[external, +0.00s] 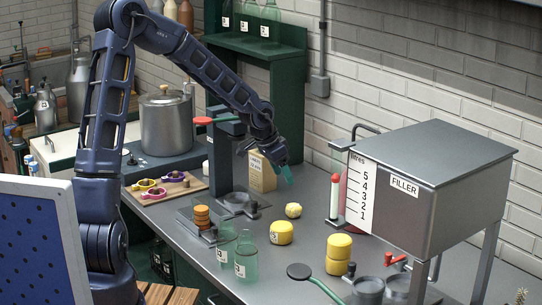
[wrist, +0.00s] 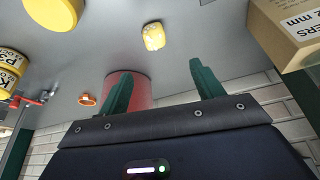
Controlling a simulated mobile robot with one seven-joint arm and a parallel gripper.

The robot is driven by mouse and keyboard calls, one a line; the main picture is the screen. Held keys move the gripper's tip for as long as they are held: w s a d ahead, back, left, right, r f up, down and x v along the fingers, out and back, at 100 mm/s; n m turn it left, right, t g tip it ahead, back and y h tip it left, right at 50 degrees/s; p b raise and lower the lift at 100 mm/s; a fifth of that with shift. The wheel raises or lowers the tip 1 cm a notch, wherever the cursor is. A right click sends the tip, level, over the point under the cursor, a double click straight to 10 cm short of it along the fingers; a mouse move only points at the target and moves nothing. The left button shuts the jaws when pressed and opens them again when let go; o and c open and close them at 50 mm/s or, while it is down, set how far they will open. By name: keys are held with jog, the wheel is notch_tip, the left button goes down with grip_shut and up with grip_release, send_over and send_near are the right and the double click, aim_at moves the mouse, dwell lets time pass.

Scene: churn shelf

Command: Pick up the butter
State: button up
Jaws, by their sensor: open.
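The likely butter (external: 293,210) is a small pale yellow lump lying on the grey metal counter in the external view. In the wrist view the same lump (wrist: 153,36) lies near the top centre, apart from my fingers. My gripper (external: 286,174) hangs above the counter, over and slightly behind the lump, with its green fingers tilted down. In the wrist view my gripper (wrist: 163,88) has its two green fingers spread wide with nothing held between them. The lump is unobstructed in both views.
A cardboard box (external: 262,172) stands left of my gripper. A yellow cylinder (external: 281,232) sits in front of the lump. Stacked yellow cylinders (external: 339,246), green glass bottles (external: 246,260) and the grey filler (external: 430,185) stand around. A red-and-glass tube (external: 337,200) is to the right.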

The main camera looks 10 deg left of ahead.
aim_at(294, 205)
jog(key=x, duration=0.7)
jog(key=shift+s+a+f, duration=0.15)
jog(key=shift+s+x, duration=0.15)
jog(key=shift+x, duration=1.2)
jog(key=shift+s+x, duration=0.15)
jog(key=shift+x, duration=1.15)
jog(key=c, duration=1.1)
jog(key=shift+o, duration=0.2)
